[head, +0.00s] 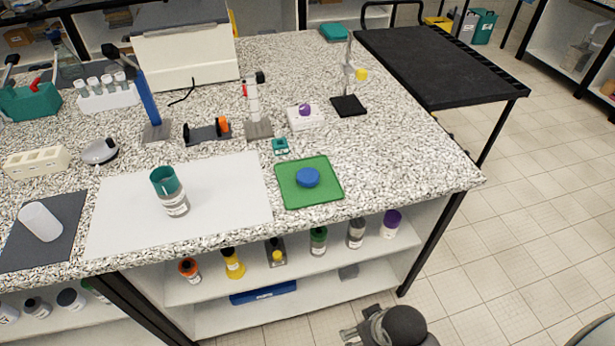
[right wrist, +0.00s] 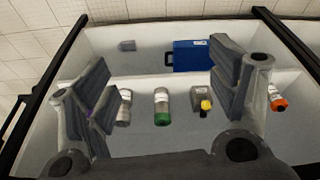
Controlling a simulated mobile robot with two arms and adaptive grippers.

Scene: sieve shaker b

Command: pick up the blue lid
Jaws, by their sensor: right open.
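The blue lid (head: 308,177) lies flat on a green mat (head: 290,198) near the front edge of the speckled bench, right of the white sheet. My right gripper (head: 352,334) shows at the bottom of the head view, low in front of the bench and well apart from the lid. In the right wrist view its two fingers (right wrist: 160,95) are spread wide with nothing between them. The lid is not in the right wrist view. My left gripper is in neither view.
A jar with a teal top (head: 171,192) stands on the white sheet (head: 110,215). A small teal device (head: 280,146) sits behind the mat. Under the bench top, shelves hold several bottles and a blue case (head: 263,293). The bench right of the mat is clear.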

